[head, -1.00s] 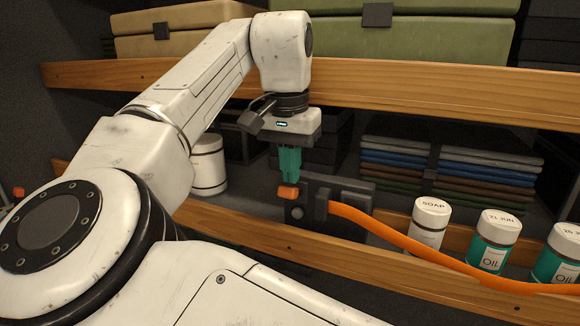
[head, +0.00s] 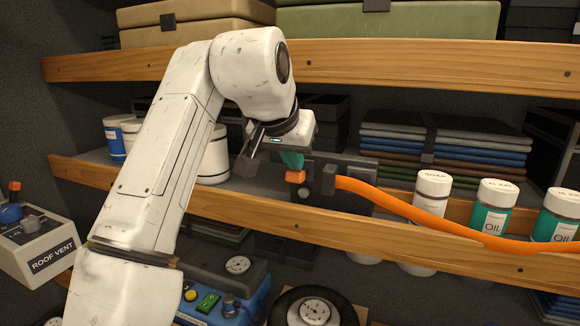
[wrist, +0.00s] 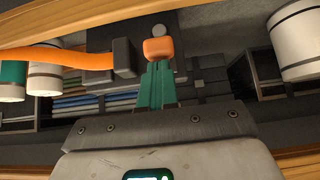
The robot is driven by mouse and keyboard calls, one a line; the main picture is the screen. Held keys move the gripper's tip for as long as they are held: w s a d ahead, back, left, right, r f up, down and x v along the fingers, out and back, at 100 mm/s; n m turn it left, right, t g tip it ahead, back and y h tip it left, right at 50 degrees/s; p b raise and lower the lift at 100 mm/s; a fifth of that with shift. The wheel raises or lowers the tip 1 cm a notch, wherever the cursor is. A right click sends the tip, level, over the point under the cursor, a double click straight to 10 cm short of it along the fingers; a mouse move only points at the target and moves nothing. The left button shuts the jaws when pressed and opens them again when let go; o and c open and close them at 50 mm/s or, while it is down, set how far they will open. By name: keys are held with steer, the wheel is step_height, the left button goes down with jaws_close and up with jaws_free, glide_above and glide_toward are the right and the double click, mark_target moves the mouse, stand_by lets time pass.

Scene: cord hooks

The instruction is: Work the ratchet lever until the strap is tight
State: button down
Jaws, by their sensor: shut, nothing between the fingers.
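The ratchet (head: 345,172) is a dark block fixed at the shelf's front board, with a round grey pivot. Its lever ends in an orange tip (head: 295,176), which also shows in the wrist view (wrist: 158,48). The orange strap (head: 400,204) runs from the ratchet's dark guide to the right, sagging in front of the board. My gripper (head: 292,162) has teal fingers, shut with nothing between them. The fingertips are right at the orange tip, in the wrist view too (wrist: 157,68); I cannot tell whether they touch it.
White-capped jars (head: 433,195) stand right of the ratchet, behind the strap. A white canister (head: 214,158) stands to the left. The upper wooden shelf board (head: 400,70) runs above my wrist. Folded cloths (head: 390,145) lie behind.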

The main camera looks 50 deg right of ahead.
steer(key=shift+s+a+f+h+b, duration=0.1)
steer(key=shift+a+f+h+b, duration=0.15)
steer(key=shift+f+b, duration=0.35)
steer(key=shift+s+a+f+h+b, duration=0.15)
steer(key=shift+f+h+b, duration=0.2)
steer(key=shift+f, duration=0.3)
steer(key=shift+s+a+f+t+h+b, duration=0.1)
steer(key=shift+a+f+t+h+b, duration=0.2)
steer(key=shift+f+h+b, duration=0.35)
steer(key=shift+a+f+t+h+b, duration=0.1)
steer(key=shift+f+t+h+b, duration=0.4)
steer(key=shift+b, duration=0.25)
steer(key=shift+f, duration=0.15)
